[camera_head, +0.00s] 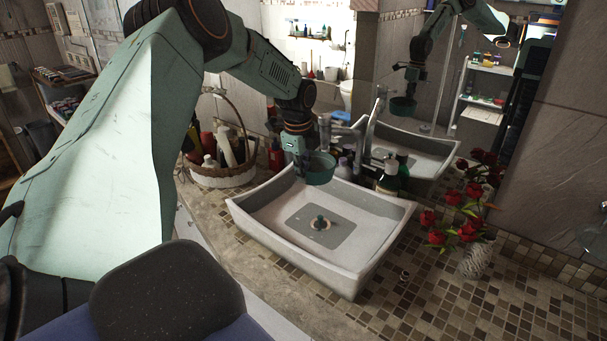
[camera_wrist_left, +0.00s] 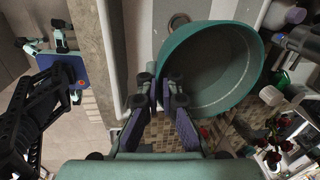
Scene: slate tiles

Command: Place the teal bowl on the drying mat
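The teal bowl (camera_head: 321,169) hangs in the air above the back left part of the white sink basin. My left gripper (camera_head: 300,172) comes down beside the bowl. In the left wrist view, the fingers of the left gripper (camera_wrist_left: 160,92) sit on either side of the rim of the bowl (camera_wrist_left: 212,65), which looks empty. A flat grey rectangle (camera_head: 298,222) lies on the basin floor around the drain; I cannot tell whether it is the drying mat. My right gripper is in neither view.
The white basin (camera_head: 378,232) has raised walls, with a tall faucet (camera_head: 374,118) behind it. A wicker basket (camera_head: 222,178) of bottles stands at left, more bottles (camera_head: 390,177) behind. A vase (camera_head: 478,257) of red flowers stands right. The front right tiled counter is mostly clear. A mirror reflects the arm.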

